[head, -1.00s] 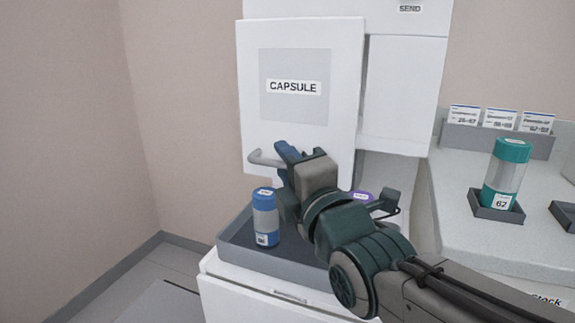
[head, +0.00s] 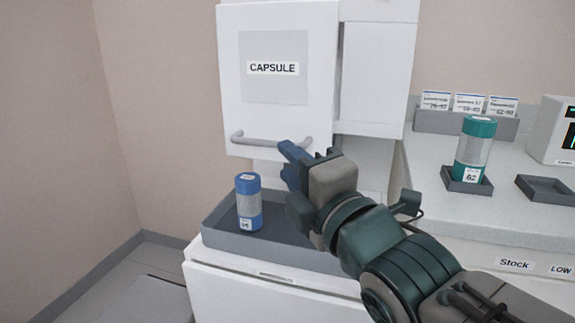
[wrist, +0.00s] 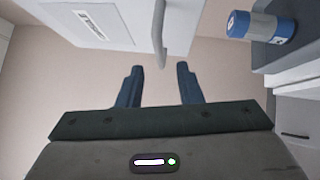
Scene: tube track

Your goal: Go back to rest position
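My gripper (head: 287,166) is in front of the white station, just right of the handle (head: 270,140) of the door marked CAPSULE (head: 318,70). In the wrist view my gripper (wrist: 160,70) has its two blue fingers apart with nothing between them. The grey handle (wrist: 158,35) shows just beyond the fingertips there, apart from them. My arm reaches in from the lower right of the head view.
A blue-capped capsule (head: 249,202) stands in the grey tray (head: 225,232) below the door. A teal-capped capsule (head: 473,150) stands in a holder on the right counter (head: 425,190). An empty holder (head: 545,190) lies right of it. The floor at left is clear.

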